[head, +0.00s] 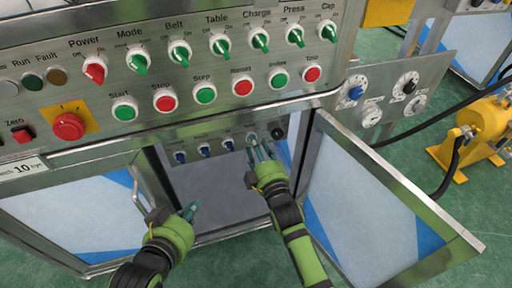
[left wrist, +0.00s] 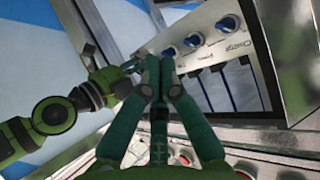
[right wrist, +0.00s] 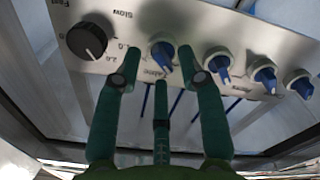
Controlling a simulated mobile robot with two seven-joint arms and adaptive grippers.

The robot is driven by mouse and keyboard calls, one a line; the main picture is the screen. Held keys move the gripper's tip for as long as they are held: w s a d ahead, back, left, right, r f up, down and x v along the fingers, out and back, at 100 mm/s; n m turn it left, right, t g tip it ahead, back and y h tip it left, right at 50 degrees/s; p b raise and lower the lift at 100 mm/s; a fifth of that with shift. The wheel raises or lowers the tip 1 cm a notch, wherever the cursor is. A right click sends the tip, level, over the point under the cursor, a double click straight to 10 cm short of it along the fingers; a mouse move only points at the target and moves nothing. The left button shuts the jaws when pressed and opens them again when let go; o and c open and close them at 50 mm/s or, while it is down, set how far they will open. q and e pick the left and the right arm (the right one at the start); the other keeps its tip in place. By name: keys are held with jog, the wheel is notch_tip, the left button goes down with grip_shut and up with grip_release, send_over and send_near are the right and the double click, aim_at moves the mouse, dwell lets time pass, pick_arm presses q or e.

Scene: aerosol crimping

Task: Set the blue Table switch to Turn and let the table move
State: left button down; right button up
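The inner panel under the console holds a row of blue switches. In the right wrist view this blue switch (right wrist: 163,52) sits between the open fingertips of my right gripper (right wrist: 160,54), with no clear contact. The other blue switches (right wrist: 217,60) lie to its right there. My left gripper (head: 191,210) is shut and empty, low in front of the cabinet; its fingertips (left wrist: 160,62) are together.
A black speed knob (right wrist: 87,40) is beside the blue switch. The console (head: 200,60) with green and red controls overhangs the opening. An open door (head: 375,200) stands right, another door (head: 75,215) left. A yellow machine (head: 485,125) stands farther right.

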pick_arm(q)
jog(key=shift+w+d+r+t, duration=0.2)
jog(key=shift+w+r+t, duration=0.05)
jog(key=shift+r, duration=0.2)
jog(key=shift+w+d+r+t, duration=0.15)
jog(key=shift+w+r+t, duration=0.1)
jog(key=shift+r, duration=0.15)
pick_arm(e)
jog(key=shift+w+a, duration=0.15)
jog(key=shift+w, duration=0.3)
grip_shut()
